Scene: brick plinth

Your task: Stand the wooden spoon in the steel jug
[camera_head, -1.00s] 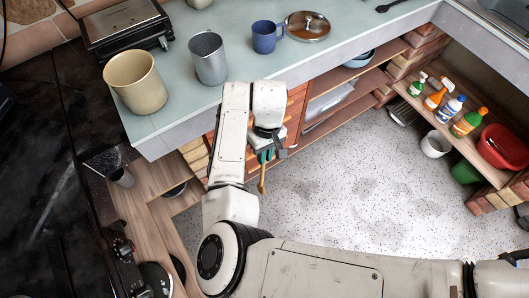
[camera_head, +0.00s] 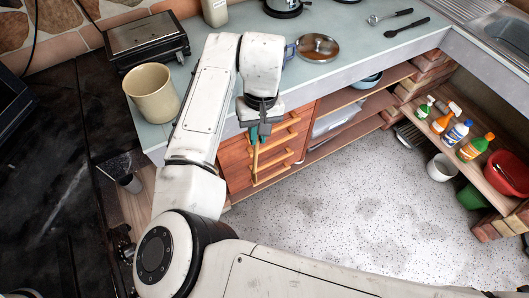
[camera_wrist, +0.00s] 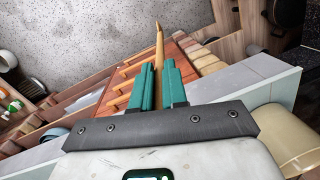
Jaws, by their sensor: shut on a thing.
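My gripper (camera_head: 260,133) is shut on the wooden spoon (camera_head: 255,162), which hangs down from the teal fingers in front of the wooden drawers. In the wrist view the spoon (camera_wrist: 159,44) sticks out beyond the two fingers (camera_wrist: 157,82), its tip pointing away from the wrist.
Drawers (camera_head: 238,160) are below the counter edge. The speckled floor (camera_head: 350,205) is open.

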